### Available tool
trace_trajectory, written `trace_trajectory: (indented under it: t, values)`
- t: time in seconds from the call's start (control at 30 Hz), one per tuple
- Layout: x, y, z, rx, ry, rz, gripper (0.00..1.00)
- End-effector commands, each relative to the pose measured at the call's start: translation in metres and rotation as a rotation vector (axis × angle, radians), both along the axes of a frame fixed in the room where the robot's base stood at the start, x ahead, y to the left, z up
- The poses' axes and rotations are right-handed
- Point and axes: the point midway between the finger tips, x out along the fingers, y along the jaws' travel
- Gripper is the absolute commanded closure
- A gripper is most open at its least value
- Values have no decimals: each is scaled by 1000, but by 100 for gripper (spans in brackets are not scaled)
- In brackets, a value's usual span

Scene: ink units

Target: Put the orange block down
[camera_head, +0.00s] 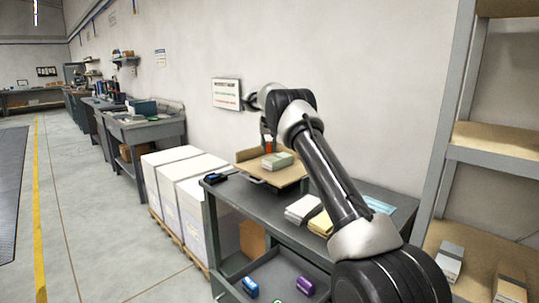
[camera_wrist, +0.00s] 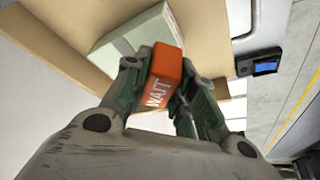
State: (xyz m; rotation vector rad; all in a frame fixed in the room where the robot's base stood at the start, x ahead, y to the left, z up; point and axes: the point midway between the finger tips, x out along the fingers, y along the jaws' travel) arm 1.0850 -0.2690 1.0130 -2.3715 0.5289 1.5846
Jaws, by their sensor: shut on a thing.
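The orange block (camera_wrist: 163,70), marked "WAIT", is held between the two green-padded fingers of my gripper (camera_wrist: 156,78) in the wrist view. My gripper is shut on it. In the head view only a small bit of orange (camera_head: 268,144) shows, above the tan tray (camera_head: 293,176) on the grey workbench (camera_head: 258,208). A pale green paper stack (camera_head: 278,160) lies on the tray. In the wrist view the stack (camera_wrist: 122,38) lies behind and left of the block. I cannot tell whether the block touches anything below it.
A small black device (camera_head: 214,178) with a blue screen sits at the bench's left corner. White (camera_head: 302,208) and yellow (camera_head: 321,224) paper stacks lie nearer. Blue (camera_head: 250,287) and purple (camera_head: 305,286) items lie in a lower tray. Shelves (camera_head: 490,145) stand at right.

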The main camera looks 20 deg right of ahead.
Motion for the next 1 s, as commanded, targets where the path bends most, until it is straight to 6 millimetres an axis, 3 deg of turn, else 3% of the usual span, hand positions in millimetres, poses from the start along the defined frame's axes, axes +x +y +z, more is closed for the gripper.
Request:
trace_trajectory:
  t: [0.3, 0.63, 0.67, 0.73, 1.0]
  values:
    - [0, 0, -38, -1, 1, 1, 98]
    - [0, 0, -41, 0, 1, 1, 98]
    - [0, 0, -41, 0, 1, 1, 68]
    - [0, 0, -41, 0, 1, 1, 56]
    - [0, 0, -40, 0, 1, 1, 52]
